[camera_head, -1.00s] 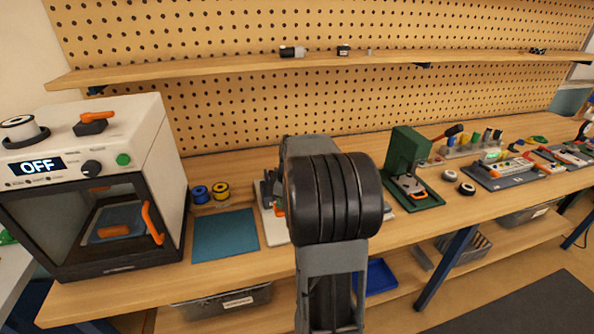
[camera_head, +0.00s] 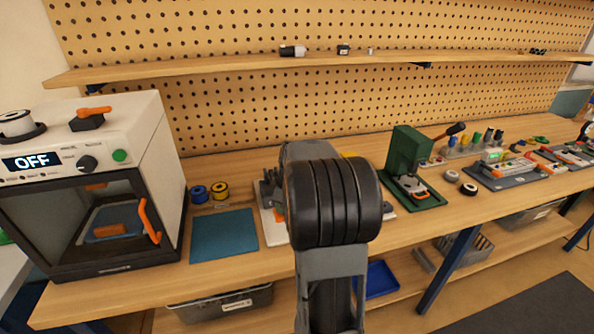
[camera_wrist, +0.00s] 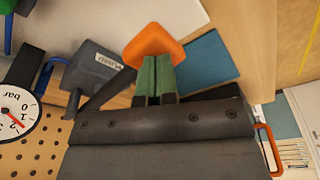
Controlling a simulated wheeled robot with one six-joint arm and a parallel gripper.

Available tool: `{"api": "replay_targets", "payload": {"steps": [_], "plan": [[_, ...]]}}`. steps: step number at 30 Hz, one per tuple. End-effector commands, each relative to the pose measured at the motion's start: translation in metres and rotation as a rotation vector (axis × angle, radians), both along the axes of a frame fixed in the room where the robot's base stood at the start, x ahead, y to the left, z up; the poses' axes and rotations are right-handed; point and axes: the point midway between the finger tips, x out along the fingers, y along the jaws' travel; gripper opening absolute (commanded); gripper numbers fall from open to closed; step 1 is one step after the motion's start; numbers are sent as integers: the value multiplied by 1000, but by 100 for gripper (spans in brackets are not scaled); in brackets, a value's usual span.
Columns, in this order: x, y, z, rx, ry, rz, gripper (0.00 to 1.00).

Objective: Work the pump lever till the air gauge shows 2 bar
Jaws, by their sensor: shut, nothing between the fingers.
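In the wrist view, my gripper (camera_wrist: 158,78) has its green fingers shut together, with nothing between them. Their tips are at the orange knob (camera_wrist: 152,44) of the pump lever; I cannot tell whether they touch it. The lever's dark arm (camera_wrist: 105,92) runs beside the grey block marked PUMP (camera_wrist: 97,66). The round white air gauge (camera_wrist: 14,112) is partly cut off at the left edge and appears upside down. Its red needle points between about 1 and 2. In the head view, my arm hides most of the pump (camera_head: 268,190) and its white base, and the gripper.
A white oven-like machine (camera_head: 160,150) showing OFF stands left, with a blue mat (camera_head: 224,236) and small spools (camera_head: 219,190) beside it. A green press (camera_head: 404,155) stands right of my arm, with more tools beyond. A shelf (camera_head: 230,69) spans the pegboard behind.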

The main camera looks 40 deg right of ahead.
Motion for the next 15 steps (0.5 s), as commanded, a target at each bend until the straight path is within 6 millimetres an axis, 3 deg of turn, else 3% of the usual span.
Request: {"api": "replay_targets", "payload": {"steps": [15], "plan": [[-1, 0, -16, 2, 3, 0, 0]]}}
